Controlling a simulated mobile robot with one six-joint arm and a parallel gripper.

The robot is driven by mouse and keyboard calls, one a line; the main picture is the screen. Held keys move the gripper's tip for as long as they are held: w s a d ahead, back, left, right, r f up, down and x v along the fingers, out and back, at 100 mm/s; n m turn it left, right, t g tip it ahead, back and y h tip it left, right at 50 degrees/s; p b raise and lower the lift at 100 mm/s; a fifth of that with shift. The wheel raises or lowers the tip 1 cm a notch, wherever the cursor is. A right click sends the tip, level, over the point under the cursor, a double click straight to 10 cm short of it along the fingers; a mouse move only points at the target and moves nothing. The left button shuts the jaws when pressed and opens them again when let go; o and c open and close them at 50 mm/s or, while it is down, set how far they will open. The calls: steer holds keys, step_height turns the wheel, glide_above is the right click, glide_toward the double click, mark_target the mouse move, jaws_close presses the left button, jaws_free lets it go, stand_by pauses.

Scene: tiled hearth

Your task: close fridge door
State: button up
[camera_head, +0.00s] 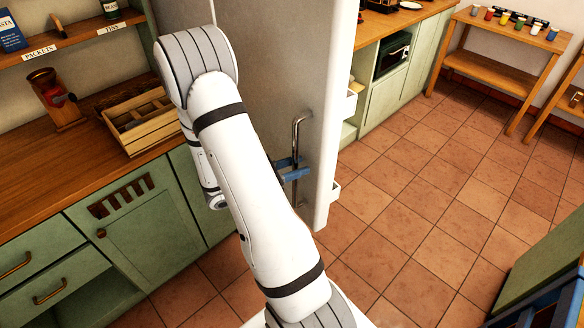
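The fridge door (270,70) stands open, swung out toward me, with its grey outer face to the left and its pale edge (322,130) facing me. White door shelves (350,103) show past the edge on the inner side. A vertical metal handle (298,130) is on the outer face near that edge. My gripper (291,169) has blue fingers and is at the lower part of the handle, one finger on each side of it as far as I can see. My white arm hides part of the door and the gripper's wrist. Whether the fingers press on the handle is unclear.
A wooden counter (45,165) over green cabinets is at left, with a wooden crate (140,120) and a grinder (55,98). Tiled floor (420,210) is clear at right. A wooden shelf table (500,70) stands far right, a green and blue piece (545,275) lower right.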

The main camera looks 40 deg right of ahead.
jaws_close()
